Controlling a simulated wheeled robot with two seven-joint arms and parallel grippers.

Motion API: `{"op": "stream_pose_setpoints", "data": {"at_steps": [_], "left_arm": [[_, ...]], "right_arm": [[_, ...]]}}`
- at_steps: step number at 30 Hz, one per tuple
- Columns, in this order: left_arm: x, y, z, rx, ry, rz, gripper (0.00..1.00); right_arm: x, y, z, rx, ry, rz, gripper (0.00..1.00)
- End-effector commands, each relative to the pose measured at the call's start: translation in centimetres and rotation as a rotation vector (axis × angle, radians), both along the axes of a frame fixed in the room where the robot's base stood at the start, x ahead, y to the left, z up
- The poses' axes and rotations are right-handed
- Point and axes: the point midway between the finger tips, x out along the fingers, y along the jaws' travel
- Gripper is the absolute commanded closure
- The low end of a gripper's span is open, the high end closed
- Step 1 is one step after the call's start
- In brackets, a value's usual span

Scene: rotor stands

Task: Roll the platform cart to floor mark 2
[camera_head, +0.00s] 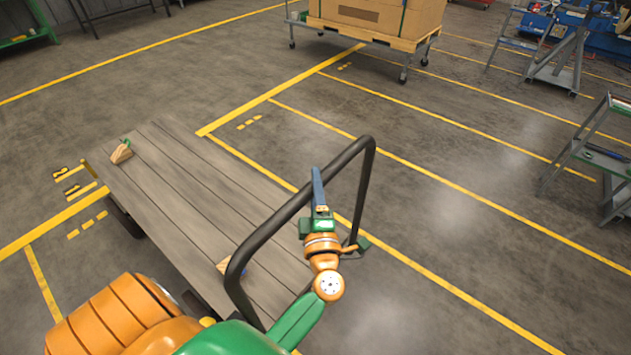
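The platform cart has a grey plank deck (190,190) and a black tubular handle (268,228) at its near right end. It stands at the lower left of the head view. My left gripper (319,188) is at the handle's upper bar, with its blue finger part crossing the bar. I see the fingers edge-on, so whether they are closed around the bar is unclear. My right gripper is not in view.
A wooden block with a green part (121,152) lies on the deck's far end. A trolley with cardboard boxes (408,20) stands at the back. The lined floor between is clear.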

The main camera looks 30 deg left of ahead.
Motion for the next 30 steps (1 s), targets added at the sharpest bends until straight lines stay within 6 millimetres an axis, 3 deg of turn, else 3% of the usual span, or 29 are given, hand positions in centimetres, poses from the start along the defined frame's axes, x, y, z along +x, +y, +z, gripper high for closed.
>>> {"op": "stream_pose_setpoints", "data": {"at_steps": [1, 2, 3, 30], "left_arm": [[0.01, -0.01, 0.21, 0.003, -0.004, 0.001, 0.9], [0.01, 0.0, 0.23, 0.004, -0.005, 0.001, 0.98], [0.02, 0.0, 0.25, 0.004, -0.005, 0.001, 1.0], [0.1, -0.01, 0.6, 0.007, -0.013, 0.0, 1.0]], "right_arm": [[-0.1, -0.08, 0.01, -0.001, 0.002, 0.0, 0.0], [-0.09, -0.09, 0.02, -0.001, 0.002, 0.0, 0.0], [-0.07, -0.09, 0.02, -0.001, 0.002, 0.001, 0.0], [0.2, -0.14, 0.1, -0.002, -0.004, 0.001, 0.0]]}}
